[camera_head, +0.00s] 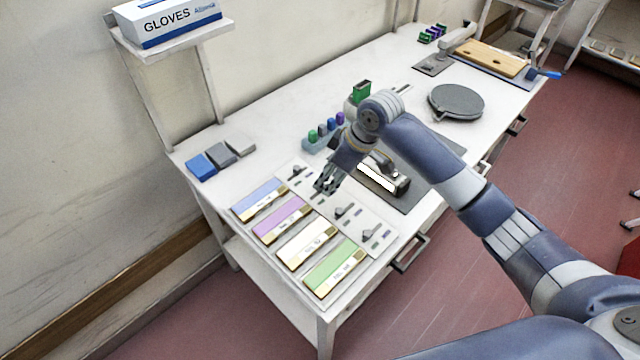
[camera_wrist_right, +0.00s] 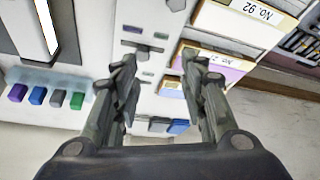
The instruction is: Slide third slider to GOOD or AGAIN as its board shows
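My right gripper (camera_head: 328,182) is open over the white slider panel (camera_head: 318,209), covering the second slider from the back. The third slider (camera_head: 344,211) shows just in front of it, beside the cream board (camera_head: 307,242); this board also shows in the right wrist view, marked No. 92 (camera_wrist_right: 240,22). In the right wrist view, the open fingers (camera_wrist_right: 162,62) straddle part of the panel, with a grey slider knob (camera_wrist_right: 146,50) close to the left finger. I cannot tell whether they touch. Small green and purple plates flank the sliders. My left gripper is not in view.
Blue (camera_head: 260,200), purple (camera_head: 281,219) and green boards (camera_head: 335,268) lie in the same row. A dark mat with a device (camera_head: 385,177) sits to the right. Coloured blocks (camera_head: 325,132) stand behind the panel. A round grey plate (camera_head: 456,101) lies farther back.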

